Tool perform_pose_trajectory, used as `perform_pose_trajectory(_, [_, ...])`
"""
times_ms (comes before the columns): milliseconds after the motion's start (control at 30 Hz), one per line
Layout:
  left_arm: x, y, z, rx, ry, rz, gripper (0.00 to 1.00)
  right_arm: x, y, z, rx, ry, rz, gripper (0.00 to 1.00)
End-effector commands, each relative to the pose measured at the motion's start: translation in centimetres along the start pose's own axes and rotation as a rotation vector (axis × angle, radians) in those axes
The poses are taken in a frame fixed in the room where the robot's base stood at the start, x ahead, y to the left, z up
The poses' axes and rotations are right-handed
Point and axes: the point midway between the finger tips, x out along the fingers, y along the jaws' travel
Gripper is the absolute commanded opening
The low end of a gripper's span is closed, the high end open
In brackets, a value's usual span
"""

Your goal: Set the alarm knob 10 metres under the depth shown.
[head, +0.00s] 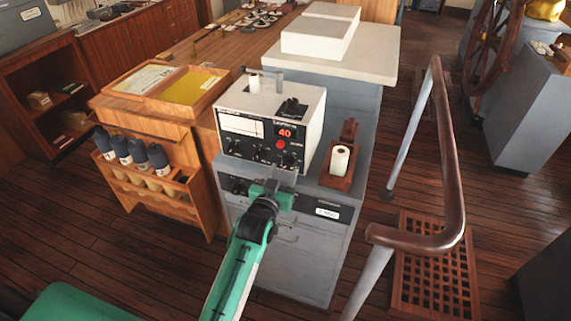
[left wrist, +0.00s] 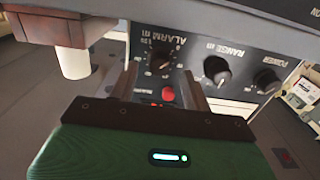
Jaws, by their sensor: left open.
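The white depth sounder (head: 270,125) stands on the grey console, its red display (head: 285,133) reading 40. Its black front panel carries knobs labelled alarm, range and power in the left wrist view, where the writing appears upside down. The alarm knob (left wrist: 160,60) is at the left of that row; its exact setting is too small to read. My left gripper (head: 283,180) is just in front of the panel's lower right. In the left wrist view the left gripper (left wrist: 161,82) is open, its fingers to either side of the alarm knob, seemingly not gripping it. My right gripper is not in view.
A red button (left wrist: 168,94) is close to the alarm knob, between the fingers in the wrist view. A white roll (head: 340,158) in a wooden holder stands right of the sounder. A wooden handrail (head: 450,150) is further right. A rack of bottles (head: 140,160) is left.

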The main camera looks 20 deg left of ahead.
Motion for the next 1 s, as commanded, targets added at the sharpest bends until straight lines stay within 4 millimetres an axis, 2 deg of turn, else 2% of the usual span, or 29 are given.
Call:
perform_pose_trajectory(100, [1.5,0.0,-0.2,0.000,0.001,0.000,0.49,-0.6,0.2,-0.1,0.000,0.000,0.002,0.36])
perform_pose_trajectory(233, [2.5,0.0,-0.1,0.000,0.000,0.000,0.49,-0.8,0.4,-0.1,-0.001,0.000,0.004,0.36])
perform_pose_trajectory(600, [2.8,0.0,0.1,-0.001,0.000,0.000,0.49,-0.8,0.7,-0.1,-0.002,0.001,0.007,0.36])
perform_pose_trajectory(833, [2.8,0.0,0.0,0.000,0.000,0.000,0.04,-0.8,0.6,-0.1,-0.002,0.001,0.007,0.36])
perform_pose_trajectory(1000, [2.8,0.0,0.0,0.005,0.000,0.000,0.04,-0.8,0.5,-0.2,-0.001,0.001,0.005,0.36])
